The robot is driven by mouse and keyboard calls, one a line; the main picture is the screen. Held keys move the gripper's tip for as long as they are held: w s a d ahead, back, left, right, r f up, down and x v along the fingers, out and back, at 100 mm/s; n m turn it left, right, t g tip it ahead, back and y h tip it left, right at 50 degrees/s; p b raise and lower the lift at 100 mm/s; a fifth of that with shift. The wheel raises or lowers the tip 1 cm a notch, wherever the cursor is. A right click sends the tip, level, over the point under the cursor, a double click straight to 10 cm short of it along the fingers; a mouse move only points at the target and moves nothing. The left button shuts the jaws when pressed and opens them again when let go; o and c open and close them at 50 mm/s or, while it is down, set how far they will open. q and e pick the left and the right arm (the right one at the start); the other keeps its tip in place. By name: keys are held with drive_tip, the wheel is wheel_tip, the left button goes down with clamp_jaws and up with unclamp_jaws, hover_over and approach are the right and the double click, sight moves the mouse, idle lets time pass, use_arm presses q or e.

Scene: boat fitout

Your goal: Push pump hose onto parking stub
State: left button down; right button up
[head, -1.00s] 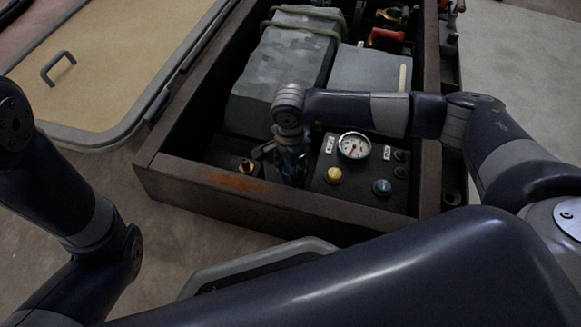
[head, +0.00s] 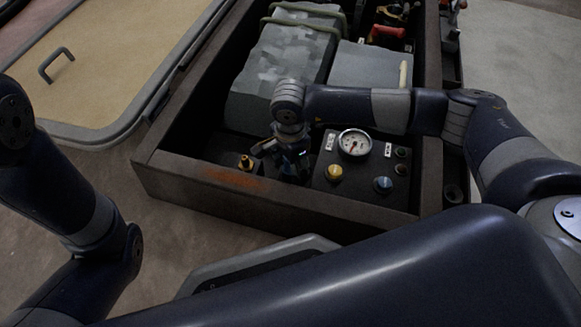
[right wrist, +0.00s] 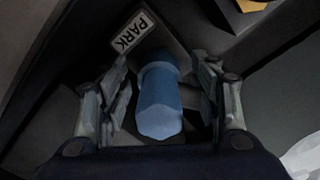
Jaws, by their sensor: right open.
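My right gripper (head: 291,168) points down into the dark box, beside the gauge panel. In the right wrist view its fingers (right wrist: 160,75) are open, one on each side of a blue, round-sided piece (right wrist: 160,103), which looks like the pump hose end. Small gaps show between this piece and the fingers. The piece is beside a white label (right wrist: 131,31) reading PARK. The stub is not visible, and I cannot tell whether the hose sits on it. In the head view the gripper mostly hides the hose. My left gripper is not in view.
A pressure gauge (head: 354,143), a yellow knob (head: 334,173) and a blue knob (head: 383,184) sit right of the gripper. A brass fitting (head: 245,162) stands to its left. The box's front wall (head: 265,205) is close. A strapped grey block (head: 285,65) lies behind.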

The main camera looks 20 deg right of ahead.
wheel_tip(320, 180, up, 11)
idle(0.3)
drive_tip(key=shift+s, duration=0.1)
